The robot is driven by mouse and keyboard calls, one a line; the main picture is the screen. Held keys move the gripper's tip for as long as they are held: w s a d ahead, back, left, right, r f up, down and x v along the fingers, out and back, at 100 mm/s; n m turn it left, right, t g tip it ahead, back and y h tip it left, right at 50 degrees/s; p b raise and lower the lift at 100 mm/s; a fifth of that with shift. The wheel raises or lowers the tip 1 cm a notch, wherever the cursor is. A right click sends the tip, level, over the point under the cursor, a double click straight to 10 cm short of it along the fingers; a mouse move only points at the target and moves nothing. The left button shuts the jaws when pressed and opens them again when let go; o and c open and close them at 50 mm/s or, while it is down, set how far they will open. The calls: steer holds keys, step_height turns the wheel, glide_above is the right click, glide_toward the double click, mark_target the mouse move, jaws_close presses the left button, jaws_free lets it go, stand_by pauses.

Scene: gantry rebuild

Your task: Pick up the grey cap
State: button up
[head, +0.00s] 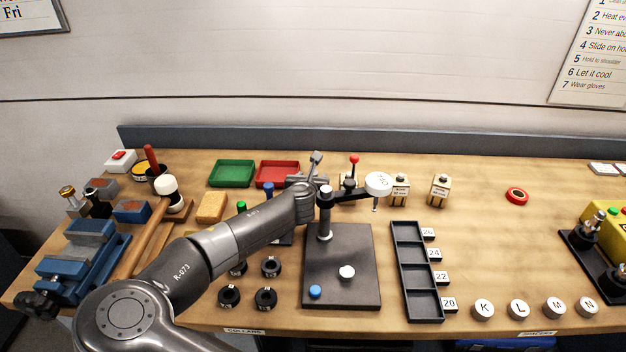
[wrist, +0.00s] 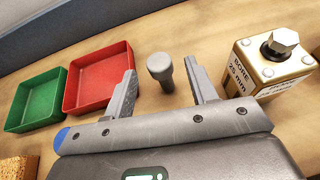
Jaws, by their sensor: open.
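A grey cap (wrist: 159,66) with a rounded top and a narrower stem shows in the wrist view, between and a little beyond my fingertips. My gripper (wrist: 160,88) is open, with one finger on each side of it and visible gaps, so it does not appear held. In the head view my gripper (head: 312,178) is over the back middle of the bench, right of the red tray (head: 277,174). My arm and the fixture crowd this spot, so I cannot clearly tell the cap apart there.
A green tray (head: 232,174) stands left of the red one. A brass bore block (wrist: 275,66) is close to the right finger. A black stand (head: 341,265) with a white-headed arm (head: 378,184) is just in front. A slotted black rack (head: 416,272) lies to the right.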

steer(key=shift+x, duration=1.65)
steer(key=shift+c, duration=0.5)
steer(key=c, duration=1)
steer(key=shift+o, duration=0.2)
steer(key=shift+r, duration=0.1)
